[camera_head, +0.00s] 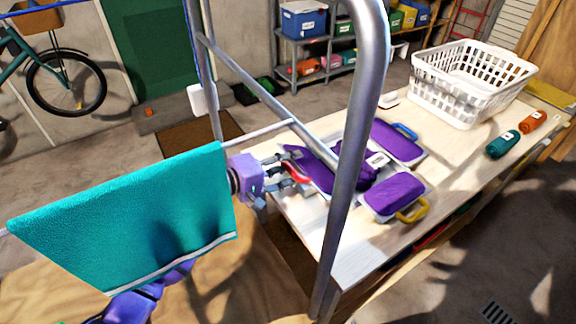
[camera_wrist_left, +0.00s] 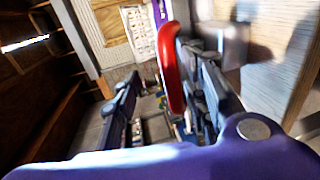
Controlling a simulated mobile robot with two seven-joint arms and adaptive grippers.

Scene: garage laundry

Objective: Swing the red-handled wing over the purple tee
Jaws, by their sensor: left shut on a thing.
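The purple tee (camera_head: 397,192) lies spread over a pale folding board on the table, partly behind a grey metal post. The red handle (camera_head: 296,171) of the left wing is in my left gripper (camera_head: 288,174). Purple cloth (camera_head: 313,168) lies beside that handle; whether this wing is tilted I cannot tell. In the left wrist view the red handle (camera_wrist_left: 171,68) stands between the fingers of my left gripper (camera_wrist_left: 165,100). A yellow handle (camera_head: 412,211) is on the near wing and a blue handle (camera_head: 405,131) at the far side. My right gripper is not in view.
A teal towel (camera_head: 130,215) hangs in front of my left arm. The metal post (camera_head: 352,150) crosses close to the board. A white basket (camera_head: 470,82), a green roll (camera_head: 502,145) and an orange roll (camera_head: 533,121) are on the table (camera_head: 440,205). Its near right part is clear.

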